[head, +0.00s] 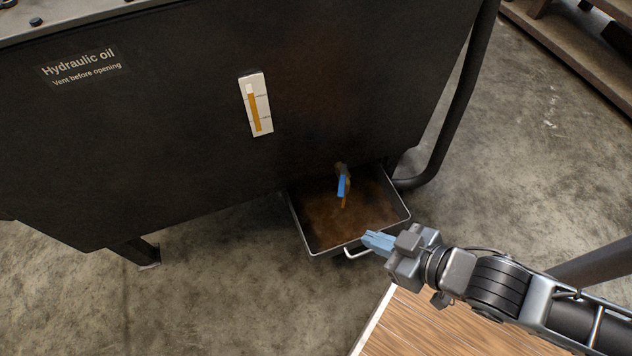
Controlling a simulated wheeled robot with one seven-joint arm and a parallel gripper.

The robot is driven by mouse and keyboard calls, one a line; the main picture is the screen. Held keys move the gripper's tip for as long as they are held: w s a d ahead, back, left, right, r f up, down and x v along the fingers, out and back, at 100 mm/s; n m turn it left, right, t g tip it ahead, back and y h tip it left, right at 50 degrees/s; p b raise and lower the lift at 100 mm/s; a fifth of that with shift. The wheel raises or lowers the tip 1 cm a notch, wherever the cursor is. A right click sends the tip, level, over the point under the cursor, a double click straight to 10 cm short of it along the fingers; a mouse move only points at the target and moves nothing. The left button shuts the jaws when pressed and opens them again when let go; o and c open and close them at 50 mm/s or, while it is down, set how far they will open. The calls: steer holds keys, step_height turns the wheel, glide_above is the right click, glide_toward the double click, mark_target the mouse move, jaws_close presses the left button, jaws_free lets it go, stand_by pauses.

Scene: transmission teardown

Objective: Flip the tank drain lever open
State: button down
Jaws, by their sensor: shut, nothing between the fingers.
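The black tank (190,130) fills the upper left, with a "Hydraulic oil, Vent before opening" label. Its drain lever (343,186) is a small blue handle on a brass-coloured valve (343,170) low on the tank front. A thin amber streak (344,202) shows just below the lever; I cannot tell if it is the spout or oil. My gripper (367,240) has light blue fingers. It is shut and empty, in front of and to the lower right of the lever, apart from it, appearing over the tray's front right edge.
A drip tray (312,251) with a brown bottom and a front handle (357,254) sits under the valve. A sight gauge (256,105) shows an amber column. A black curved tube (462,110) runs down the tank's right side. A wooden board (440,325) is at lower right. Concrete floor lies around.

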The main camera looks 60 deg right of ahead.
steer(key=w+d+f+m+g+h+p, duration=0.2)
steer(key=w+d+f+m+g+h, duration=0.15)
steer(key=w+d+f, duration=0.4)
steer(key=m+g+h, duration=0.1)
steer(key=m+g, duration=0.1)
steer(key=g, duration=0.1)
glide_toward(342, 181)
steer(key=a+f, duration=0.2)
steer(key=a, duration=0.1)
steer(key=w+a+r+m+g+h, duration=0.1)
steer(key=w+a+r+m+g, duration=0.1)
steer(key=w+m+g, duration=0.3)
steer(key=w+a+r+m+g, duration=0.1)
steer(key=w+a+m+g, duration=0.15)
steer(key=w, duration=0.35)
steer(key=s+d+f+b, duration=0.3)
steer(key=s+d+f, duration=0.2)
steer(key=d+f, duration=0.2)
steer(key=shift+s+d+f, duration=0.3)
steer(key=shift+d, duration=0.05)
steer(key=shift+s+r, duration=0.1)
steer(key=shift+s, duration=0.05)
